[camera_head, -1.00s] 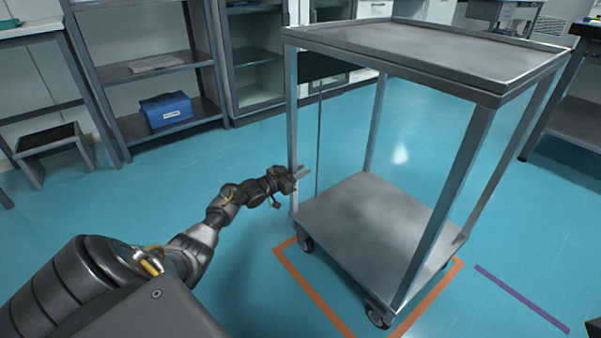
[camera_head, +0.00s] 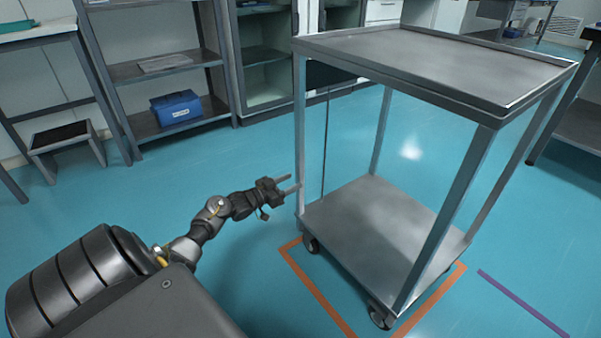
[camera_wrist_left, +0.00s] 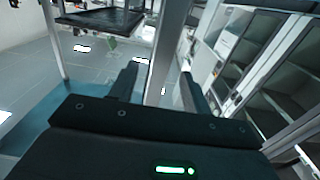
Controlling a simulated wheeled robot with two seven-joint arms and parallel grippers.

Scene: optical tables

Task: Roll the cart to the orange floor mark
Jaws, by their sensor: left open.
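The grey metal cart (camera_head: 372,225) has two shelves, corner posts and black casters. It stands over the orange floor mark (camera_head: 318,293), an outline whose left and right edges show around the cart's lower shelf; the far part is hidden. My left gripper (camera_head: 290,187) is open, just left of the cart's left post (camera_head: 300,130), with its fingers pointing toward it. In the left wrist view, a post (camera_wrist_left: 168,50) rises between the two open fingers (camera_wrist_left: 158,85). I cannot tell whether they touch it. My right gripper is not seen.
A purple floor line (camera_head: 522,303) lies to the right of the cart. A shelf rack (camera_head: 150,72) with a blue box (camera_head: 176,108) and a small step stool (camera_head: 65,145) stand at the back left. A dark table (camera_head: 575,125) stands at the right. Floor left of the cart is clear.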

